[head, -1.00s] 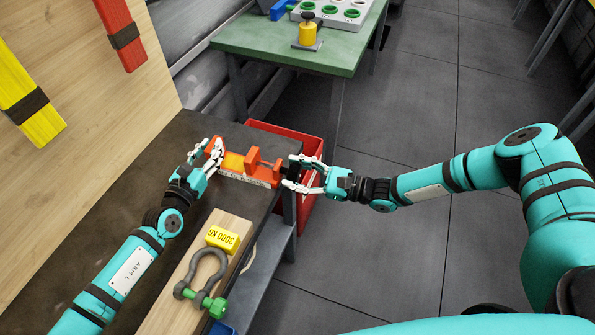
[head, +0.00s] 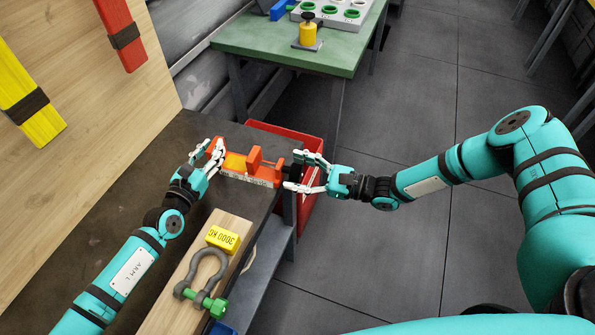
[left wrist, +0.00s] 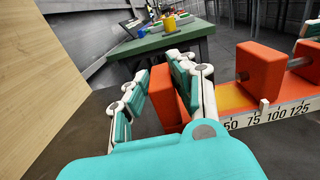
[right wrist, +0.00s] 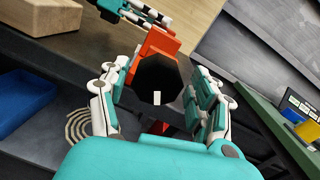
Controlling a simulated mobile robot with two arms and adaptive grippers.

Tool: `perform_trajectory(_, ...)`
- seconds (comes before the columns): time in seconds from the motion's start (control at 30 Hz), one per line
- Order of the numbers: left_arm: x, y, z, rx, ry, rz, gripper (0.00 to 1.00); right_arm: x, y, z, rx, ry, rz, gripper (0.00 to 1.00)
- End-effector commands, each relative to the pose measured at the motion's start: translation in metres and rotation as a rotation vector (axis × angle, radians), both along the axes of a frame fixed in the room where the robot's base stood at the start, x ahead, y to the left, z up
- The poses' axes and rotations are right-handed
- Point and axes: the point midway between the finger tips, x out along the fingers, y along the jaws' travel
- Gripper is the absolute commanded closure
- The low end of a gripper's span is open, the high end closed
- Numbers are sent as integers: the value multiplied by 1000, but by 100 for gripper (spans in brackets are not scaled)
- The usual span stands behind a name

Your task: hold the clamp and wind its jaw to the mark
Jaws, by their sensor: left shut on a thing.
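The orange clamp (head: 262,181) lies on the dark bench near its far right edge, with a white number scale along its side. My left gripper (head: 216,155) is shut on the orange end block (left wrist: 163,97) at the clamp's left end. The sliding jaw (left wrist: 259,70) is an orange block standing around the 75 to 100 part of the scale, with a yellow strip beside it. The black knob (right wrist: 158,80) at the clamp's right end carries a white mark. My right gripper (right wrist: 160,105) is open, its fingers on either side of the knob with gaps showing.
A wooden beam (head: 185,290) with a shackle (head: 205,275) and a yellow 3000 KG block (head: 222,239) lies nearer on the bench. A red bin (head: 308,212) stands beyond the bench edge. A green table (head: 290,48) is behind. Floor at right is clear.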

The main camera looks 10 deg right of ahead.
Motion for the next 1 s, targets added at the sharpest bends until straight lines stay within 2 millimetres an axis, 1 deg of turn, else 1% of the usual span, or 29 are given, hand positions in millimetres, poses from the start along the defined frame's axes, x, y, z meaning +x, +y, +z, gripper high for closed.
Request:
perform_trajectory(0.2,0,0,0,2,-1,-1,100,-1,0,0,1,1,2,32)
perform_trajectory(0.3,0,0,0,2,-1,0,100,-2,-2,0,0,0,1,32)
perform_trajectory(0.37,0,0,0,2,-1,0,100,-5,-8,0,-1,1,0,32)
perform_trajectory(0.6,0,1,0,2,0,1,100,-25,-41,0,-2,0,0,32)
perform_trajectory(0.7,0,1,0,2,0,1,100,-33,-52,0,-2,0,1,32)
perform_trajectory(0.83,0,1,0,3,-2,1,100,-38,-61,0,-1,1,1,32)
perform_trajectory(1.0,1,1,0,3,-2,1,100,-40,-63,0,1,0,1,32)
